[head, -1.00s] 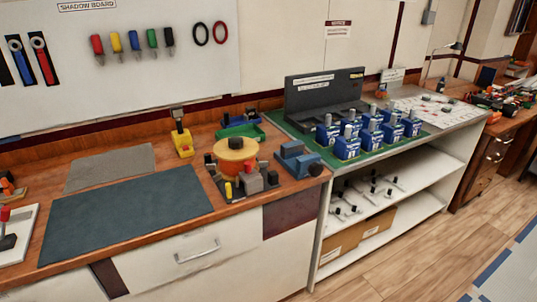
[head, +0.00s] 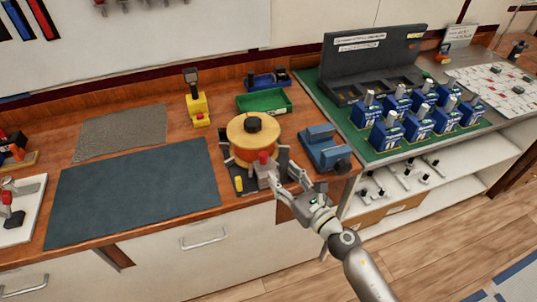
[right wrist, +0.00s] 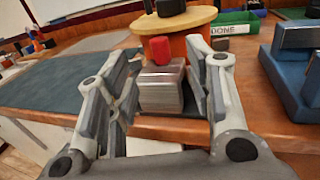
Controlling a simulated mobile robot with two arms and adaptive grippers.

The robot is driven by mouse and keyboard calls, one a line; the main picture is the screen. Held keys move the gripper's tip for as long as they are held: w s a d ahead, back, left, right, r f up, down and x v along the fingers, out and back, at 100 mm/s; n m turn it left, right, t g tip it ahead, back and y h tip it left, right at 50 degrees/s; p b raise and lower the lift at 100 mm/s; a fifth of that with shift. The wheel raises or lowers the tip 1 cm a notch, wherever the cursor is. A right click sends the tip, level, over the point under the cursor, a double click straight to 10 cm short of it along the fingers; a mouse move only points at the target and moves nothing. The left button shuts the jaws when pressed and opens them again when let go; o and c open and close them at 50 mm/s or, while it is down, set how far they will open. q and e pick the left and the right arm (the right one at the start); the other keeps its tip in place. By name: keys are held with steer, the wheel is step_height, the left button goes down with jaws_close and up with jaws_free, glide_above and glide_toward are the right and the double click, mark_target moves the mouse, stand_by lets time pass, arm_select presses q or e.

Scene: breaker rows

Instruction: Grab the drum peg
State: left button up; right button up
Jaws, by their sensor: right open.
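A drum (head: 254,138) with a wide tan top and an orange body stands on a dark base on the wooden bench; a black knob sits on top. In front of it is a grey metal block (right wrist: 162,88) with a red-capped peg (head: 264,157), also in the right wrist view (right wrist: 160,50). A short yellow peg (head: 239,184) stands at the base's left front. My right gripper (head: 284,178) is open at the bench's front edge. In the right wrist view its fingers (right wrist: 160,85) stand either side of the block, with visible gaps. My left gripper is not in view.
A blue fixture (head: 325,148) stands close to the right of the drum. A green tray (head: 264,101) and a yellow stand (head: 197,105) are behind. A dark mat (head: 130,200) lies to the left. Blue breakers (head: 385,135) stand on the green mat at right.

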mark_target(266, 157)
steer(key=x, duration=0.3)
steer(key=shift+w+d+f, duration=0.1)
steer(key=shift+w, duration=0.2)
steer(key=x, duration=0.2)
steer(key=p+x, duration=0.1)
steer(key=x, duration=0.1)
steer(key=shift+s+a+r, duration=0.1)
steer(key=shift+a+r, duration=0.25)
steer(key=shift+w+a, duration=0.15)
steer(key=shift+w, duration=0.05)
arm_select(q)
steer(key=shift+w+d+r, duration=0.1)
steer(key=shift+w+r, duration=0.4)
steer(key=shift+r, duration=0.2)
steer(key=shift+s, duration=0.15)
